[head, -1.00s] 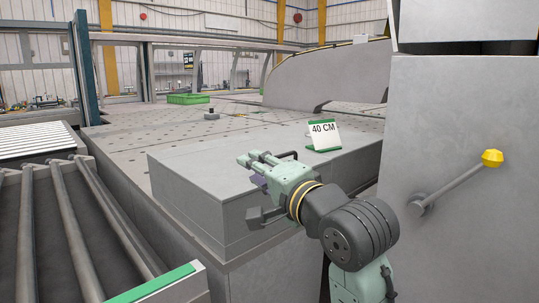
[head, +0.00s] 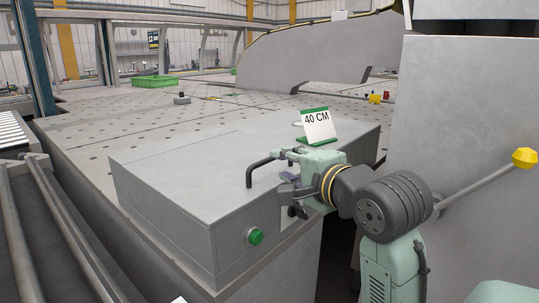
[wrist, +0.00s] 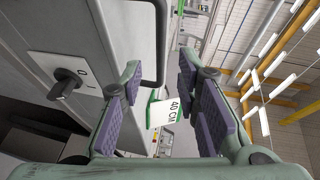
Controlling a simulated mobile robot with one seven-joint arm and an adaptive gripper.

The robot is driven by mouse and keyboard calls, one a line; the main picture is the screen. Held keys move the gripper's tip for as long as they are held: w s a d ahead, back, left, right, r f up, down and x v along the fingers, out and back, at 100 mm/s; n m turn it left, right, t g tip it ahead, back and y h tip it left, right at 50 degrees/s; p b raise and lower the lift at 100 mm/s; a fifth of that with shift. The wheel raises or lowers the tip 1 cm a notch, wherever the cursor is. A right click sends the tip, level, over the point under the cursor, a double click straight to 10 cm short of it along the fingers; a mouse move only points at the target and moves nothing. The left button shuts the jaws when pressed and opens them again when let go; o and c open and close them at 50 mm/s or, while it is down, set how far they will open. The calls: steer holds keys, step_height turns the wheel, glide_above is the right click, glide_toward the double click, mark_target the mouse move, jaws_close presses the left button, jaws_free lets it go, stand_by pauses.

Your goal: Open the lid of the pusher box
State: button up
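The pusher box (head: 175,170) is a long grey metal box with a flat closed lid. A black bar handle (head: 250,172) stands on its lid near the front right edge. A green button (head: 255,236) sits on its front face. My gripper (head: 287,166) is at that edge, just right of the handle, its fingers partly overlapping the handle's far end. In the wrist view, my gripper (wrist: 160,84) is open and empty, purple pads apart. The handle (wrist: 161,45) extends down between the fingertips; I cannot tell whether they touch it.
A white "40 CM" sign with green edges (head: 318,125) stands on the box beyond my gripper. A rotary switch (wrist: 65,85) shows on the box side in the wrist view. A grey cabinet with a yellow-knobbed lever (head: 524,158) stands right. Rollers (head: 50,230) lie left.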

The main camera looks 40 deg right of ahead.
mark_target(272, 160)
steer(key=p+x, duration=0.1)
steer(key=x, duration=0.6)
steer(key=shift+w+p, duration=0.15)
steer(key=shift+p, duration=0.2)
steer(key=shift+c, duration=0.5)
jaws_close()
